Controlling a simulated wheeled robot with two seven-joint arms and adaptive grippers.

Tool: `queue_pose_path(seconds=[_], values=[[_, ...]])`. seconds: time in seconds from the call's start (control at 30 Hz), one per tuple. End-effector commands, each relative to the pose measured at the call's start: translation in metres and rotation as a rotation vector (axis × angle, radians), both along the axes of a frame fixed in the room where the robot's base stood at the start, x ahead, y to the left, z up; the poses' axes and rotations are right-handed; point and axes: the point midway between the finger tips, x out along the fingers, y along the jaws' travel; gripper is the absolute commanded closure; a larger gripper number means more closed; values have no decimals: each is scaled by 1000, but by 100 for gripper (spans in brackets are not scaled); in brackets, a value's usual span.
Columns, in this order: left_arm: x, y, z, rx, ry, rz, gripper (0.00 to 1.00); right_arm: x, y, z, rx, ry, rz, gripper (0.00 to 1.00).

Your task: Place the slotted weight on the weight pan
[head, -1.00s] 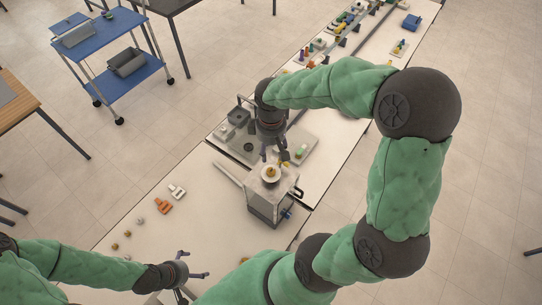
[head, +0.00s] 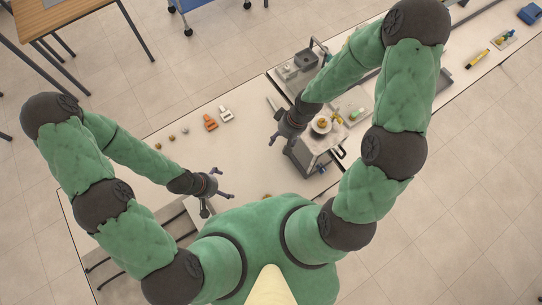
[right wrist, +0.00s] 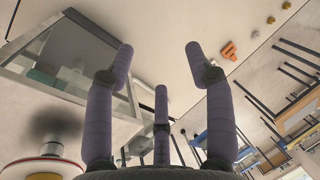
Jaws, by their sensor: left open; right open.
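A white round weight pan (head: 314,130) sits on top of a grey metal box stand. A small yellow-gold piece (head: 322,122), which looks like the slotted weight, rests on the pan; its slot is too small to see. The right wrist view shows a white disc (right wrist: 42,168) with red and yellow layers, cut off at the lower left. My right gripper (head: 275,141) is open and empty, left of the stand and apart from the pan. It also shows in the right wrist view (right wrist: 159,58). My left gripper (head: 218,184) is open and empty over the near table.
The metal box stand (head: 312,156) has a dark handle at its right. Small round weights (head: 171,137) lie on the left of the table, near an orange block (head: 210,122) and a white block (head: 226,114). A grey tray (head: 302,60) stands behind. The middle table is clear.

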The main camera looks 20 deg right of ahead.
Motion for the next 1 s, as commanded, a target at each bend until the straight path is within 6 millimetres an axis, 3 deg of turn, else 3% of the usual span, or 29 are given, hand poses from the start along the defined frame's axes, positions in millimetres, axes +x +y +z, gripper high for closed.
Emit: queue_pose_path(seconds=[0.2,0.4,0.6,1.0], values=[[0,0,0,0,0,0,0,-35,38,-54,43,47,-120,46],[0,0,0,0,0,0,0,-64,57,-86,44,73,-213,46],[0,0,0,0,0,0,0,-76,62,-97,36,80,-253,46],[0,0,-1,0,0,0,0,-77,62,-98,37,80,-255,46]])
